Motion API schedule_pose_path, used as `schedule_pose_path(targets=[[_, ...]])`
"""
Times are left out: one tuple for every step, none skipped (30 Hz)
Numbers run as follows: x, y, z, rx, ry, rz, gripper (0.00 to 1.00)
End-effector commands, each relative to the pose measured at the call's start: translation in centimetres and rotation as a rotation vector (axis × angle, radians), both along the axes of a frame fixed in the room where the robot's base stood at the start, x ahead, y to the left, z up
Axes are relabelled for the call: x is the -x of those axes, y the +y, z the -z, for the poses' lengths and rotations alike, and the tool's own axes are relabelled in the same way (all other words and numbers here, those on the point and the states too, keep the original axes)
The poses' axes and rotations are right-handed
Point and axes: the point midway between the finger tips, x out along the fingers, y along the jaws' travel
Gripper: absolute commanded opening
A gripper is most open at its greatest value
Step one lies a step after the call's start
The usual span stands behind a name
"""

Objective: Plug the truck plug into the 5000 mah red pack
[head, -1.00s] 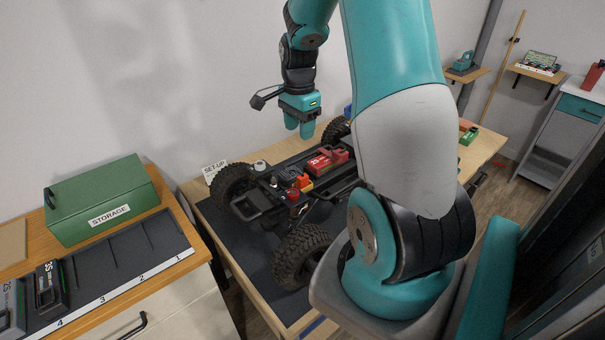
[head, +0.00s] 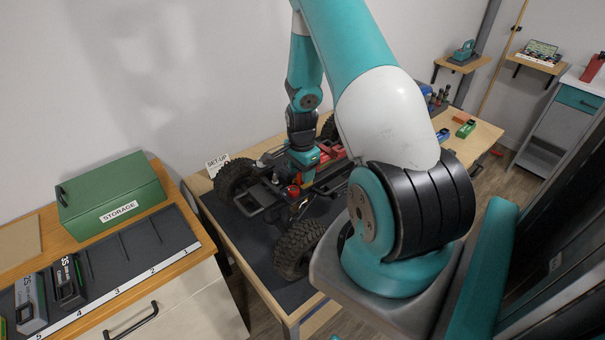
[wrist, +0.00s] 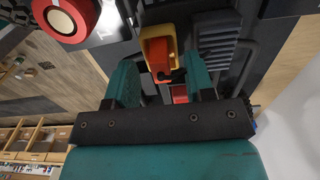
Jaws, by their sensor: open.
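The truck plug, an orange-yellow block (wrist: 160,50), lies between and just beyond my fingertips in the wrist view. My gripper (wrist: 160,72) is open, with one teal finger on either side of it; I cannot tell whether they touch it. In the head view my gripper (head: 304,174) is low over the truck chassis, and it hides most of the plug. The red pack (head: 337,152) sits on the chassis just behind and right of my gripper, partly hidden. A small red patch (wrist: 180,93) shows between my fingers; I cannot tell what it belongs to.
A round red knob (head: 293,191) stands close to my gripper; it also shows in the wrist view (wrist: 62,18). Large tyres (head: 298,250) flank the chassis. A green storage box (head: 112,190) and grey packs (head: 66,282) are on the left bench.

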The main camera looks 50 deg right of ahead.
Motion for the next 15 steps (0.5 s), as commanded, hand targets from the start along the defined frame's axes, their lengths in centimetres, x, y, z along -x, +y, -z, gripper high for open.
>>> schedule_pose_path(targets=[[0.05, 0.06, 0.39, -0.001, 0.002, -0.001, 0.49], [0.05, 0.06, 0.64, -0.001, 0.002, -0.001, 0.49], [0.01, 0.04, 0.87, 0.0, 0.001, -0.001, 0.49], [-0.01, 0.03, 1.01, 0.0, 0.0, -0.001, 0.49], [-0.01, 0.03, 1.11, 0.0, -0.001, -0.001, 0.49], [-0.01, 0.02, 1.18, 0.0, -0.001, -0.001, 0.49], [-0.01, 0.02, 1.21, 0.0, -0.001, -0.001, 0.49], [-0.02, 0.01, 1.21, 0.001, -0.001, -0.001, 0.49], [-0.02, 0.01, 1.21, 0.001, -0.001, -0.001, 0.49], [-0.02, 0.01, 1.21, 0.001, -0.001, -0.001, 0.49], [-0.01, 0.02, 1.2, 0.001, -0.001, -0.001, 0.49], [-0.01, 0.02, 1.2, 0.0, -0.001, -0.001, 0.4], [-0.01, 0.02, 1.19, 0.0, -0.001, -0.001, 0.33], [-0.01, 0.02, 1.19, 0.0, -0.001, -0.001, 0.26], [-0.02, 0.03, 1.19, 0.0, -0.001, -0.001, 0.17]])
